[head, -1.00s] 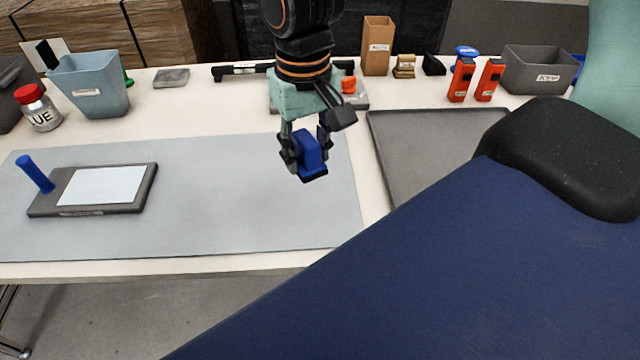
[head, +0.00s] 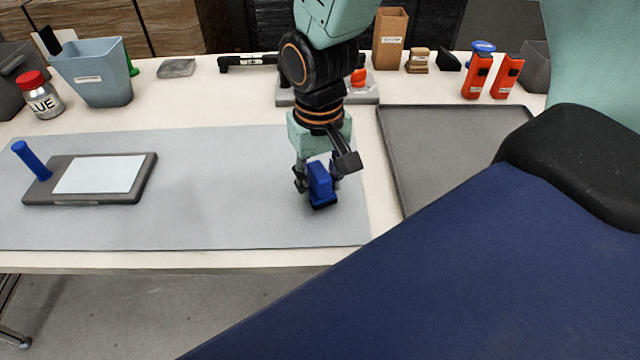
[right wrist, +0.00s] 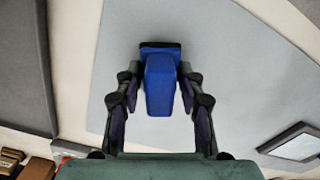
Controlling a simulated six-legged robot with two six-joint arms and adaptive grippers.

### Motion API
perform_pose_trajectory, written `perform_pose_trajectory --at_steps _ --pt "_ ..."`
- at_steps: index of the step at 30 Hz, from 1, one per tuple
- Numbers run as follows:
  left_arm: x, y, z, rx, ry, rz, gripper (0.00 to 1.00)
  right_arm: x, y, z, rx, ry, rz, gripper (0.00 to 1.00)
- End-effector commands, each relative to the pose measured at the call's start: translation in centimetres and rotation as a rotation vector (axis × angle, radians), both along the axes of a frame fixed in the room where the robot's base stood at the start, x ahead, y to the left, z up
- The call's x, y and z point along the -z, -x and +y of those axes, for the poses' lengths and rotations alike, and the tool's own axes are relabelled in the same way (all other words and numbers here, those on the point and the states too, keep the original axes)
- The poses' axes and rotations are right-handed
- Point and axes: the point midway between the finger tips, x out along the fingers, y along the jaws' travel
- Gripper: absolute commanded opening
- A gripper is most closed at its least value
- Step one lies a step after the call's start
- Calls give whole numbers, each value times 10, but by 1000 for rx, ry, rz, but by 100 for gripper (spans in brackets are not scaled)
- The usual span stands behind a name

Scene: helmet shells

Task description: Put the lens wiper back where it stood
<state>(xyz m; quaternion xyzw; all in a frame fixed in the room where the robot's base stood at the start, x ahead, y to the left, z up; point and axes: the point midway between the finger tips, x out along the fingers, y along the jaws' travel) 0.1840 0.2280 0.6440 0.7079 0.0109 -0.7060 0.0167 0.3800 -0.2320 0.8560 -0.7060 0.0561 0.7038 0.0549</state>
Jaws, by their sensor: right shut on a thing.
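The lens wiper (head: 320,181) is a blue block with a dark base edge. My right gripper (head: 318,178) is shut on it, over the right part of the grey mat (head: 230,215). The wiper is roughly upright with its dark edge down; I cannot tell whether that edge touches the mat. In the right wrist view the wiper (right wrist: 160,85) sits between the two fingers of the right gripper (right wrist: 153,95). My left gripper is not in view.
A dark tablet-like board (head: 145,180) with a white panel and a blue handle (head: 31,160) lies on the mat's left. A grey tray (head: 450,140) is right of the mat. A blue-grey bin (head: 95,75) and glue jar (head: 40,95) stand back left. The mat's middle is clear.

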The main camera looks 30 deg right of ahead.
Motion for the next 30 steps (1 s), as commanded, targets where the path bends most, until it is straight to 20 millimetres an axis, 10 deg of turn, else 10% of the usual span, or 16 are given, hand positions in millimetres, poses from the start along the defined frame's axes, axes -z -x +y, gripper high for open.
perform_pose_trajectory --at_steps 11,12,18,30 --pt "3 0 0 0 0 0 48 10 -1 -2 1 -2 0 8" --pt "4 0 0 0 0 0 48 11 -1 -2 1 -1 0 39" --pt "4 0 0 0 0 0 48 10 -1 -2 0 -1 -1 56" --pt "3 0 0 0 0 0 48 8 -1 -2 0 -1 -2 61"
